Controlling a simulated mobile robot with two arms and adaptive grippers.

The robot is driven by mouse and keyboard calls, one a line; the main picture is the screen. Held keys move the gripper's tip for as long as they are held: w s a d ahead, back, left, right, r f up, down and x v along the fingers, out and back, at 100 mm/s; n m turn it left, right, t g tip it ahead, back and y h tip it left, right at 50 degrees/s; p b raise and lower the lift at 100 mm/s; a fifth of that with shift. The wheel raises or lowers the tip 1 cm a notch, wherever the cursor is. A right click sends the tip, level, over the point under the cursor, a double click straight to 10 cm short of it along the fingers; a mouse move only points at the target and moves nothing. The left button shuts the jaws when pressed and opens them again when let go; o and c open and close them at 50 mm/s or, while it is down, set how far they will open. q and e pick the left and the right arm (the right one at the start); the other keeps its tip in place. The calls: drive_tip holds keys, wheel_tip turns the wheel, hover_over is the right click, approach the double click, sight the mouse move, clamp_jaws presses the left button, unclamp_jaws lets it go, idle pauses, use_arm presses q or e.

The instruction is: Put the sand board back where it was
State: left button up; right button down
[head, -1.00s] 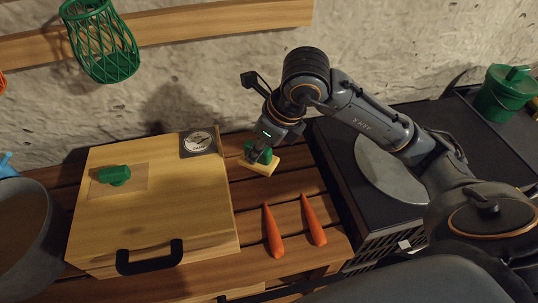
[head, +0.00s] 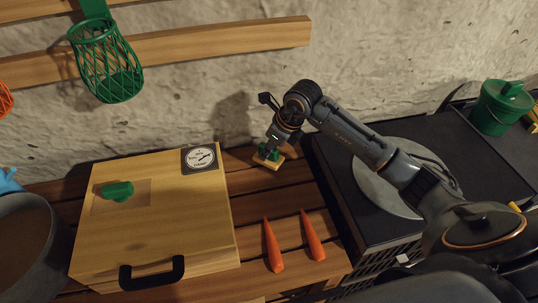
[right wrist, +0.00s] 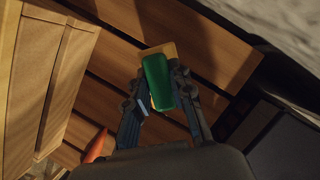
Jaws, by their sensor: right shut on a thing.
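The sand board, a small pale wooden block with a green handle, is in my right gripper (head: 271,150) near the back of the slatted bench. In the right wrist view its green handle (right wrist: 157,84) sits between the two fingers (right wrist: 158,92), and its pale base (right wrist: 168,50) shows past the handle. I cannot tell whether the base touches the slats. A similar green handle (head: 117,191) sits on a tan patch on the lid of the wooden box (head: 165,235), left of my right gripper. My left gripper is not in view.
Two orange cones (head: 273,245) lie in front of the sand board. A black unit with a round grey plate (head: 385,180) stands right of the bench (head: 285,190). A green lidded pot (head: 498,110) is at far right. A green basket (head: 106,60) hangs on the wall.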

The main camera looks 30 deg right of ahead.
sight(269, 157)
drive_tip(key=shift+w+d+f, duration=0.15)
drive_tip(key=shift+f, duration=0.2)
wheel_tip(269, 157, down, 2)
drive_tip(key=shift+f+p, duration=0.2)
drive_tip(key=shift+p, duration=0.3)
drive_tip(key=shift+f, duration=0.2)
drive_tip(key=shift+f, duration=0.1)
drive_tip(key=c, duration=1.2)
unclamp_jaws()
